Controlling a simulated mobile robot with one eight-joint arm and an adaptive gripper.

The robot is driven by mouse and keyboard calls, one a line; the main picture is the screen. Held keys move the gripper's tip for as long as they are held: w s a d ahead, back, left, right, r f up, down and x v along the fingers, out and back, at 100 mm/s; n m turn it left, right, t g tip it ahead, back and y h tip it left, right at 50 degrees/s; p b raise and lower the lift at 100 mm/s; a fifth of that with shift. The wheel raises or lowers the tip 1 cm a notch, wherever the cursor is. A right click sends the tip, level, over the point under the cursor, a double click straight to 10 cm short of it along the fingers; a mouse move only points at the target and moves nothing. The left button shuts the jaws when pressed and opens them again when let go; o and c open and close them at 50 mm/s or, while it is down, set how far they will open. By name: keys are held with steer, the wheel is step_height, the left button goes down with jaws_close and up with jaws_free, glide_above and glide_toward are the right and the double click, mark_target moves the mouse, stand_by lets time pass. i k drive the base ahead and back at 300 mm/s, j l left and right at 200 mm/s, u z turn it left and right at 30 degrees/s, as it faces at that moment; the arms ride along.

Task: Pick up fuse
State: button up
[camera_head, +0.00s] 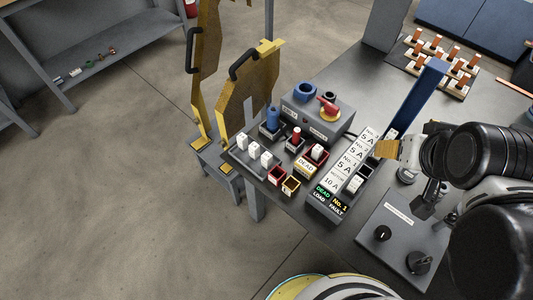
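Several small white blocks that look like fuses stand in a row on a grey tray (235,155) at the left of the bench; one is the nearest white fuse (266,158). Another white fuse (317,151) stands in a red-edged holder. A labelled fuse panel (328,192) carries "5 A" and "10 A" plates, with a white piece (355,185) on its right side. My gripper (386,149) is at the right, beside the panel's far end and apart from the tray. A tan piece shows at its tip; whether this is a fingertip or something held is unclear.
A grey box with a red-and-yellow switch (328,107) stands behind the holders. A blue upright bar (421,92) rises near my gripper. A grey control box with knobs (400,232) sits at the right front. Yellow panels with black handles (243,64) stand left of the bench.

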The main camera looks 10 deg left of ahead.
mark_target(254, 148)
steer(key=j+u, duration=0.2)
steer(key=u, duration=0.25)
steer(key=j+u, duration=0.2)
steer(key=u, duration=0.2)
steer(key=j+u, duration=0.2)
steer(key=u, duration=0.25)
